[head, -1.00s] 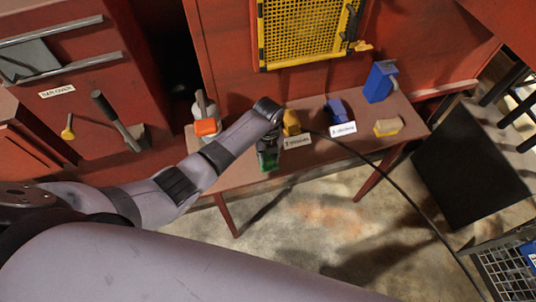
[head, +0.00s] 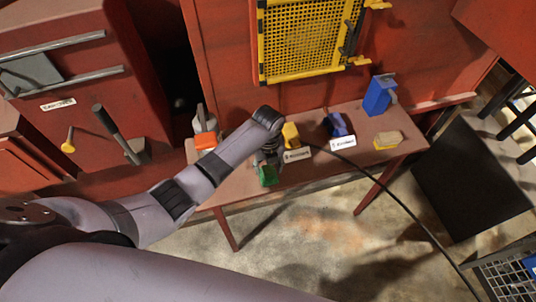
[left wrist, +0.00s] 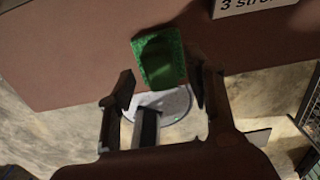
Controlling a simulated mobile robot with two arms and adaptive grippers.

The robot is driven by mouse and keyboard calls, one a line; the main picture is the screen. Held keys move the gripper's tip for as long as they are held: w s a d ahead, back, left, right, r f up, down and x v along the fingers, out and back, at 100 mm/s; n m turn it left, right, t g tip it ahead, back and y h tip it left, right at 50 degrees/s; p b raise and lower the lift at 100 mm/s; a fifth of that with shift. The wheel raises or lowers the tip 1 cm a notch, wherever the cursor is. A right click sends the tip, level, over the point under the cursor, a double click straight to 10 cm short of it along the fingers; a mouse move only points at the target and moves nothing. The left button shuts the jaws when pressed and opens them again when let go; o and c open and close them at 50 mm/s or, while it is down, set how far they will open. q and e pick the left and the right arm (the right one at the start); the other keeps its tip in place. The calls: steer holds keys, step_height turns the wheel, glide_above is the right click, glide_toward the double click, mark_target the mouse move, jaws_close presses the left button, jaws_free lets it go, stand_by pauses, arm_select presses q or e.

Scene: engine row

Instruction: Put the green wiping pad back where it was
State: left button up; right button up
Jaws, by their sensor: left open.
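The green wiping pad (head: 267,175) lies near the front edge of the red-brown table (head: 235,183) in the head view. It also shows in the left wrist view (left wrist: 158,58), flat on the table top with a dark shadow across it. My left gripper (head: 268,158) is over the table's front edge, close to the pad. In the left wrist view its fingers (left wrist: 162,88) are open and apart, with the pad just beyond the fingertips and nothing seen held. Whether a finger touches the pad, I cannot tell. My right gripper is not in view.
A yellow object (head: 291,135) stands close to my gripper behind a white label (head: 297,155). Blue objects (head: 380,95), a yellow-tan block (head: 387,140) and an orange-and-grey item (head: 205,138) share the table. A black cable (head: 385,188) arcs across the right.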

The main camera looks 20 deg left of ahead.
mark_target(268, 170)
arm_select(q)
step_height(268, 170, up, 10)
steer(key=b, duration=0.1)
steer(key=shift+s+f, duration=0.1)
stand_by(0.6)
